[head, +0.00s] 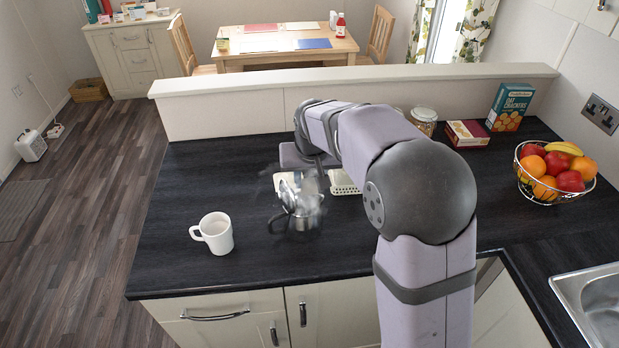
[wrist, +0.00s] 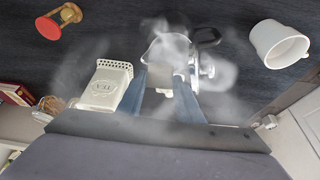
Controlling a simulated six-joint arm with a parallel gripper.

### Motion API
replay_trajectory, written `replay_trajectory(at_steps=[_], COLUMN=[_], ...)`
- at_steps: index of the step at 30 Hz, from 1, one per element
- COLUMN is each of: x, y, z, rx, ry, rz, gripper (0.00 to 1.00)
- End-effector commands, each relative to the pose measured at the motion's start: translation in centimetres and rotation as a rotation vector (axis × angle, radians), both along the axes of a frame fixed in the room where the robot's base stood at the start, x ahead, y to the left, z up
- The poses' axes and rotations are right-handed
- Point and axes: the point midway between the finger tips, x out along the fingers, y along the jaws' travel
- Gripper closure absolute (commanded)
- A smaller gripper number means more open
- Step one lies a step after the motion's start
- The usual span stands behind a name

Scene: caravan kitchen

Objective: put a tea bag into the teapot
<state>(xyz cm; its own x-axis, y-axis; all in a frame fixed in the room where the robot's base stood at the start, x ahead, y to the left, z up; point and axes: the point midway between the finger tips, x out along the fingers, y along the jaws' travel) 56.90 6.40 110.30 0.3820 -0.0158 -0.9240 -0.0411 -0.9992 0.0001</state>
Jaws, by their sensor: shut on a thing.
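The steel teapot (head: 297,217) stands on the dark counter, wrapped in pale steam. In the wrist view the teapot (wrist: 172,50), with its black handle, lies just beyond my fingertips. My gripper (wrist: 163,84) is shut on a small pale thing between its fingers, which looks like the tea bag (wrist: 163,91); steam blurs it. The gripper is over or close beside the teapot; I cannot tell its exact height. The white tea caddy (wrist: 108,87), with a perforated rim and lettering, stands beside the fingers. My arm partly hides the caddy (head: 343,183) in the head view.
A white mug (head: 214,234) stands left of the teapot. A red sand timer (wrist: 60,20) shows in the wrist view. A jar (head: 424,118), boxes (head: 510,107) and a fruit basket (head: 556,170) stand at the back right.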

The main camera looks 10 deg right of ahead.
Motion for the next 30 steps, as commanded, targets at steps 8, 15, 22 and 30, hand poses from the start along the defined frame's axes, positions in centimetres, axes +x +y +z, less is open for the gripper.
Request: replay_trajectory(at_steps=[8,15,22,30], x=[0.0,0.0,-0.2,-1.3], y=[0.0,0.0,0.0,0.1], z=[0.0,0.0,0.4,3.3], rx=[0.000,0.000,0.000,0.002], ry=[0.000,0.000,-0.001,-0.005], rz=[0.000,0.000,0.000,0.001], gripper=[0.62,0.45,0.45,0.45])
